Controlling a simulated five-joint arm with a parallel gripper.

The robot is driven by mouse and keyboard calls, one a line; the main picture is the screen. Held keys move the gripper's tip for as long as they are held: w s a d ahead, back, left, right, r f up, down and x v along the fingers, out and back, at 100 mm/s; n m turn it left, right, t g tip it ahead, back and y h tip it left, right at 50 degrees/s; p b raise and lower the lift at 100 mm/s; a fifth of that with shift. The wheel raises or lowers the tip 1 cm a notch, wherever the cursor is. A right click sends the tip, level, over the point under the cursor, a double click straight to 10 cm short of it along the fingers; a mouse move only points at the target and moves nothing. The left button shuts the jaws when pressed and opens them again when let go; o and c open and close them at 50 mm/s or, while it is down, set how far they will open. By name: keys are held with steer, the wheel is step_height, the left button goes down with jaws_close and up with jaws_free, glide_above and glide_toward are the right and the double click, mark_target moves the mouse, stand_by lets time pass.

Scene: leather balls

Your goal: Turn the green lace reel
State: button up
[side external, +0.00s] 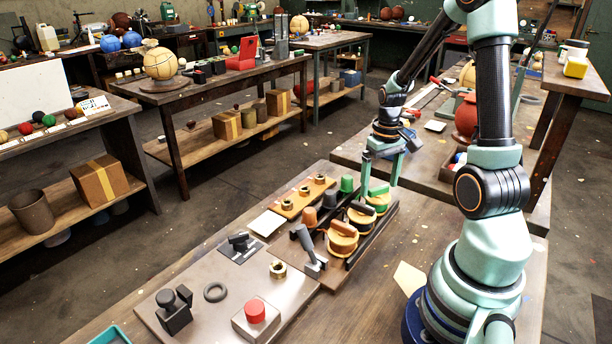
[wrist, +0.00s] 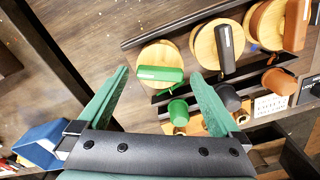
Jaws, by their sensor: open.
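The green lace reel (side external: 379,200) is a round pale wooden disc with a green bar handle across its top, at the far end of a row of three reels. In the wrist view the green reel (wrist: 152,52) lies ahead, its handle between the lines of my fingers. My gripper (side external: 382,174) is open and empty, just above the reel; its green fingers (wrist: 160,74) are spread wider than the handle. I cannot tell the exact height gap, and no contact with the handle shows.
A black reel (side external: 362,215) and an orange reel (side external: 342,238) stand beside the green one between dark rails. A green cone (side external: 347,184), a dark cone (side external: 329,200) and a brown cone (side external: 309,217) stand alongside. A grey lever (side external: 308,248) rises near the orange reel.

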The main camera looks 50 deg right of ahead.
steer(key=shift+f, duration=0.35)
steer(key=c, duration=1.3)
steer(key=shift+m, duration=0.3)
steer(key=m, duration=1.1)
steer(key=shift+r+m, duration=0.1)
steer(key=shift+m, duration=0.2)
